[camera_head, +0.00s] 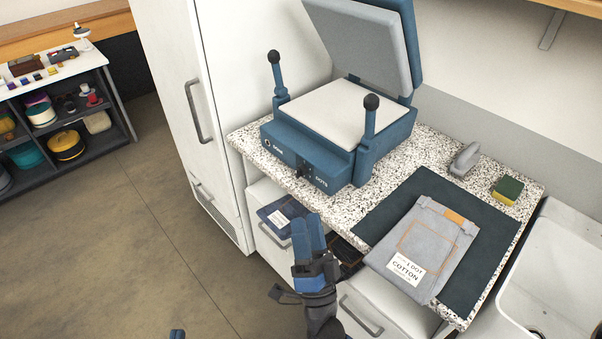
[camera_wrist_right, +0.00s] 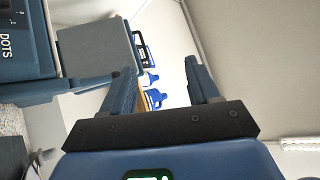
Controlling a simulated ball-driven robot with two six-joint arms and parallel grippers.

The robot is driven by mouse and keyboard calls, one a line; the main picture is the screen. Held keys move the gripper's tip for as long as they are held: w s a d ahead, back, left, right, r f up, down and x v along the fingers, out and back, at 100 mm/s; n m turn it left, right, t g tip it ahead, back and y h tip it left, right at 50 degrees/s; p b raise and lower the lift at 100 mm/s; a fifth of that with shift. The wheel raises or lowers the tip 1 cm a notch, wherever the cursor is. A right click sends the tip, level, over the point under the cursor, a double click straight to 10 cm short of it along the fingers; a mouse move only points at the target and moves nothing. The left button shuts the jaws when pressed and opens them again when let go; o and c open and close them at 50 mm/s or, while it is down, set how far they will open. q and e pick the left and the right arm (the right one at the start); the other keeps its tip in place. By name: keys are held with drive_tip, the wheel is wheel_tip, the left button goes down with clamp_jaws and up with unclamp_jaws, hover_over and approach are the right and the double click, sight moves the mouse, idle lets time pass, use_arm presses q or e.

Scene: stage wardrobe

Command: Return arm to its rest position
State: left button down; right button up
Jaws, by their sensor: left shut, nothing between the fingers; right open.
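My right gripper (camera_head: 312,235) is in front of the counter, below the heat press, with its blue fingers pointing up. In the right wrist view its fingers (camera_wrist_right: 165,85) stand apart with nothing held between them. Only a small blue tip of my left gripper (camera_head: 177,335) shows at the bottom edge of the head view; it is shut and empty, and the rest is out of frame.
The blue heat press (camera_head: 330,150) stands open on the speckled counter (camera_head: 430,150). Folded grey jeans (camera_head: 425,245) with a "COTTON" label lie on a dark mat (camera_head: 400,200). Dark folded jeans (camera_head: 280,213) lie lower, beside the right gripper. The floor (camera_head: 110,240) at left is clear.

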drive_tip(key=s+d+f+n+g+h, duration=0.3)
drive_tip(key=s+d+f+n+g, duration=0.5)
drive_tip(key=s+d+f, duration=0.5)
drive_tip(key=s+d+n, duration=0.1)
drive_tip(key=s+d, duration=0.1)
drive_tip(key=d, duration=0.1)
drive_tip(key=shift+s+d+n, duration=0.2)
drive_tip(key=shift+s+n, duration=0.1)
